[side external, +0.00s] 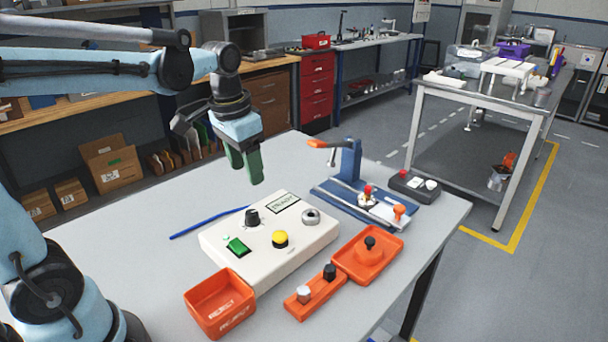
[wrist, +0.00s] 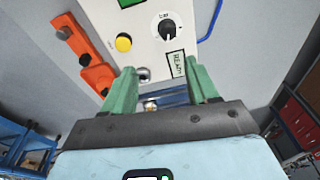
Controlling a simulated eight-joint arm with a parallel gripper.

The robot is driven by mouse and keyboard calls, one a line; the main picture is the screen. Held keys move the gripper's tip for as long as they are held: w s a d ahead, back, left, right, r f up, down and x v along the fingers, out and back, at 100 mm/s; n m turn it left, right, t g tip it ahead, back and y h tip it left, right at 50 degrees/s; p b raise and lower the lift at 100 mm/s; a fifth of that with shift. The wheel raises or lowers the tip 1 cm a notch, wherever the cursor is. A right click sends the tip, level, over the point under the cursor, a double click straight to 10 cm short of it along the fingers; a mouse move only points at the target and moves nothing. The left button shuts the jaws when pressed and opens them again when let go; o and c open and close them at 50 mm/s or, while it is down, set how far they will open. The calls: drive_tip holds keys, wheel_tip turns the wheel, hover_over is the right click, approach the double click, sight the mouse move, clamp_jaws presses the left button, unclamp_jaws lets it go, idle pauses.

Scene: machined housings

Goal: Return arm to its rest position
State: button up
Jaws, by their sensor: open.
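My gripper (side external: 245,168) has green fingers and hangs in the air above the far left part of the table, behind the white control box (side external: 262,262). In the wrist view its two fingers (wrist: 162,88) stand apart with nothing held between them. The control box carries a black knob, a yellow button, a green switch, a round metal fitting and a label reading READY. The box also shows at the top of the wrist view (wrist: 150,50), beyond the fingertips. The gripper does not touch it.
A blue fixture with an orange-tipped lever (side external: 350,160) stands right of my gripper. An orange bin (side external: 220,302), an orange holder (side external: 315,293) and an orange tray (side external: 368,258) lie at the front. A blue rod (side external: 208,222) lies left of the box. The table's left part is clear.

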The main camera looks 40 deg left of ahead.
drive_tip(key=s+d+f+n+t, duration=0.1)
drive_tip(key=s+d+f+t, duration=0.3)
drive_tip(key=s+d+t, duration=0.1)
drive_tip(key=shift+s+t, duration=0.25)
drive_tip(key=shift+t, duration=0.05)
